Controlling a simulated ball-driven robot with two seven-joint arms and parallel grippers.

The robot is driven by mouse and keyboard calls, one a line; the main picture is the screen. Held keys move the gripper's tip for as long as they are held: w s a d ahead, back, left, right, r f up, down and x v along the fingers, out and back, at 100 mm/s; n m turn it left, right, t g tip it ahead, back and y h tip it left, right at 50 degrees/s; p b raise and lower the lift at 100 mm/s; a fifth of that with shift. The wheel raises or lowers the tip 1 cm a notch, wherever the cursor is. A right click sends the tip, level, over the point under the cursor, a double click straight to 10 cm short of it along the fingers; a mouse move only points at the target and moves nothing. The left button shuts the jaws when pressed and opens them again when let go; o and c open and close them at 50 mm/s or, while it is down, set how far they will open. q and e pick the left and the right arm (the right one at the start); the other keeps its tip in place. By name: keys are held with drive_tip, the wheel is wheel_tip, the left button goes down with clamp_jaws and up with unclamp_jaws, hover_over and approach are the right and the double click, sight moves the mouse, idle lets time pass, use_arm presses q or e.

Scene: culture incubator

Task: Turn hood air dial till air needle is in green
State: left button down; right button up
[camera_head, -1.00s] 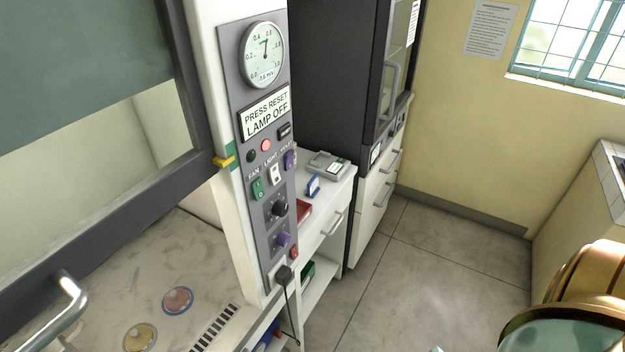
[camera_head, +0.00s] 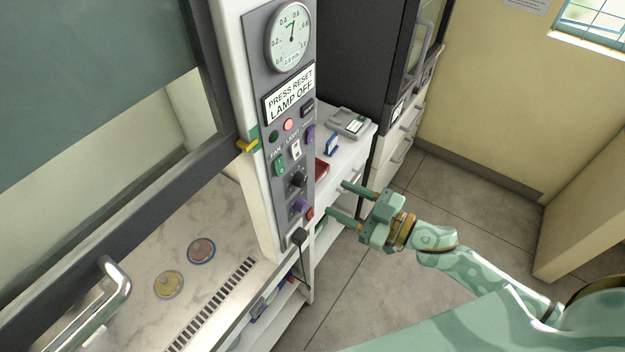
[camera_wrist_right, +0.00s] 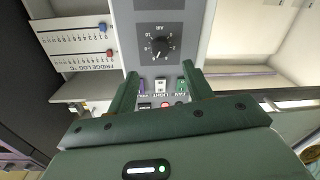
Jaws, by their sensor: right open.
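The black air dial (camera_head: 298,180) is on the grey control panel (camera_head: 268,85) of the hood. In the right wrist view the dial (camera_wrist_right: 160,45) shows a numbered scale and lies beyond the fingertips, roughly centred between them. The round white air gauge (camera_head: 290,38) is at the panel's top; its thin needle points nearly straight up, but I cannot tell whether it is in the green. My right gripper (camera_head: 338,198) is open and empty, to the right of the panel and apart from the dial. It also shows in the right wrist view (camera_wrist_right: 160,70). My left gripper is not in view.
A white cabinet (camera_head: 365,130) stands behind; open floor lies to the right.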

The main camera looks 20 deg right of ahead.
sight(304, 182)
drive_tip(key=x, duration=0.7)
drive_tip(key=shift+a+p, duration=0.1)
drive_tip(key=shift+p, duration=0.25)
drive_tip(key=shift+w+a, duration=0.4)
drive_tip(key=shift+w, duration=0.1)
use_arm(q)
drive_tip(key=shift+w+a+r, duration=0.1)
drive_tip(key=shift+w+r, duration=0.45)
